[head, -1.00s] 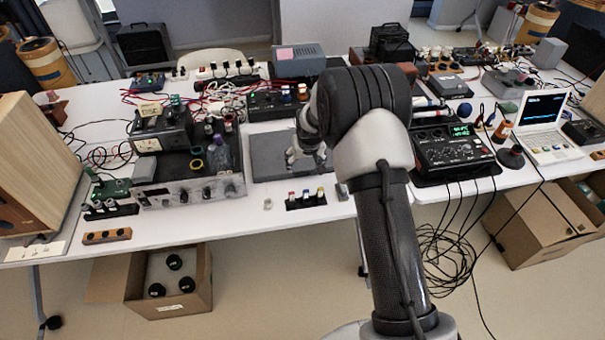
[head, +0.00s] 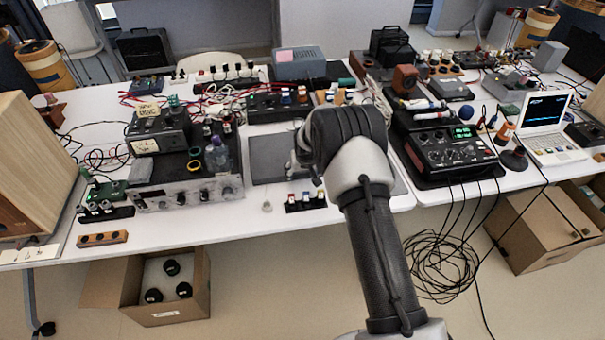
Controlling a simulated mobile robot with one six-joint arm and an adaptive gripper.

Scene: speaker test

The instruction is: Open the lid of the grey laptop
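The grey laptop (head: 266,158) lies flat and shut on the white table, in the middle of the head view. Its left part is in sight; my arm covers its right part. My gripper (head: 301,172) is at the laptop's right side, low over or against it. It is small and mostly hidden behind my wrist, so I cannot tell whether its fingers are apart or whether they touch the lid.
A silver amplifier (head: 190,195) stands close left of the laptop, with a bottle on it. A black mixer (head: 452,155) stands to the right. Small coloured connectors (head: 305,203) sit at the front edge. A white laptop (head: 543,128) stands open at the far right.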

